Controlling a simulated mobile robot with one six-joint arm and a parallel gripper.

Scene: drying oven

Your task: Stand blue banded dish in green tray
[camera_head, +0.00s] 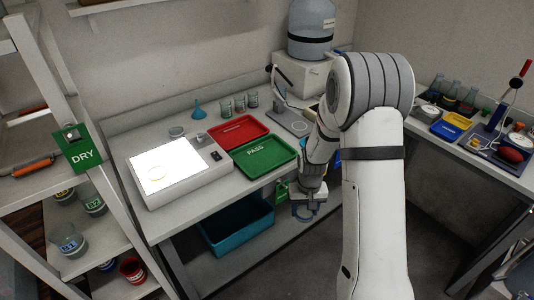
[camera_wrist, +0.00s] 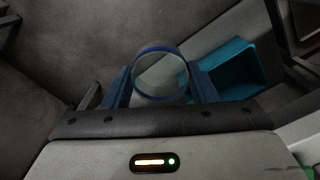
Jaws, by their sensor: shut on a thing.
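A clear round dish with a blue band (camera_wrist: 161,49) is held between the two blue fingers of my gripper (camera_wrist: 160,86) in the wrist view. In the head view my gripper (camera_head: 305,207) is low, in front of the bench edge, and the dish's blue rim shows faintly there. The green tray (camera_head: 265,165), marked PASS, lies flat on the bench, up and left of my gripper. It looks empty. My arm's links cover the bench area right of the tray.
A red tray (camera_head: 238,131) lies behind the green tray. A lit panel box (camera_head: 180,168) stands left of it. Glass beakers (camera_head: 239,103) and a blue funnel (camera_head: 199,109) stand at the back. A teal bin (camera_head: 240,228) sits under the bench, also in the wrist view (camera_wrist: 235,70).

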